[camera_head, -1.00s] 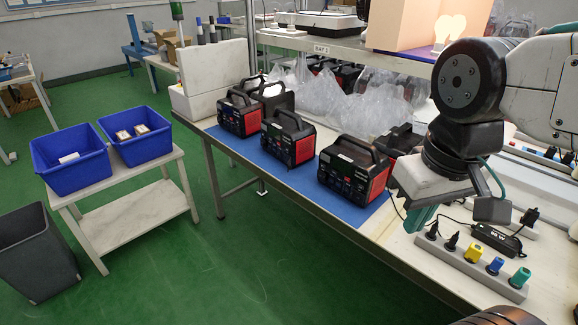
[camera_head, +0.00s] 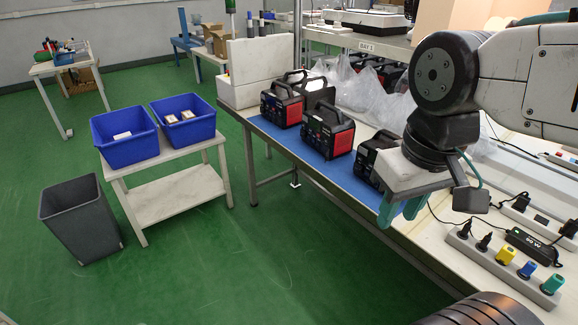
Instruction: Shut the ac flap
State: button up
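Black and red power stations stand in a row on the blue mat (camera_head: 357,184): a far one (camera_head: 281,104), a middle one (camera_head: 326,132) and a near one (camera_head: 370,160). The near one is partly hidden behind my gripper and wrist. The front panels are too small to make out an ac flap or whether it is open. My gripper (camera_head: 402,209) has teal fingers pointing down, in front of and to the right of the near station. Two fingertips show, but the angle does not make clear how far apart they are. I see nothing held between them.
A power strip (camera_head: 502,262) with several coloured plugs and a black adapter (camera_head: 532,246) lie at the right of the bench. Clear plastic bags (camera_head: 364,92) lie behind the stations. Blue bins (camera_head: 124,136) stand on a low table, with a grey waste bin (camera_head: 80,220) beside it.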

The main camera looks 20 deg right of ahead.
aim_at(327, 125)
jog(key=u, duration=1.95)
jog(key=i, duration=1.4)
jog(key=z, duration=3.15)
